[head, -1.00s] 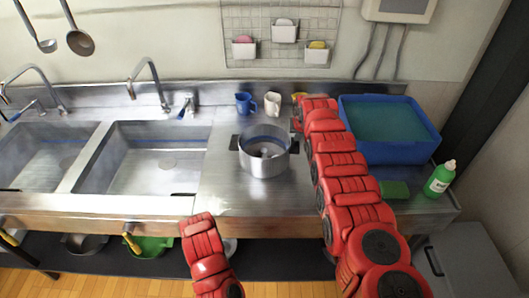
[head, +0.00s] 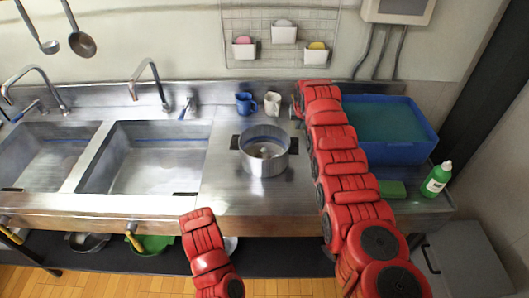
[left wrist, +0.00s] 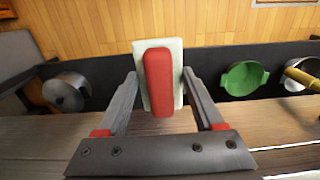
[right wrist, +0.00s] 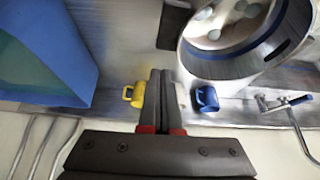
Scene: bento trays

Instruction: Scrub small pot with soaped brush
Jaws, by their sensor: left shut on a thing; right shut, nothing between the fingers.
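A silver pot (head: 265,165) with two dark handles stands upright on the counter right of the sinks. Several pale spots show inside it in the right wrist view (right wrist: 228,70). My left gripper (left wrist: 159,85) is shut on a brush (left wrist: 158,82) with a red back and pale edges. It is over the counter's front edge, away from the pot. In the head view its fingers and the brush are hidden; only my left arm shows at the bottom. My right gripper (right wrist: 164,75) is shut and empty, near the mugs behind the pot; my arm mostly hides it in the head view.
A blue mug (head: 244,104) and a white mug (head: 272,104) stand behind the pot; a yellow mug (right wrist: 134,94) is beside my right fingers in that view. A blue tub (head: 405,152), green sponge (head: 391,190) and green bottle (head: 436,181) are right. Two sinks (head: 152,185) lie left.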

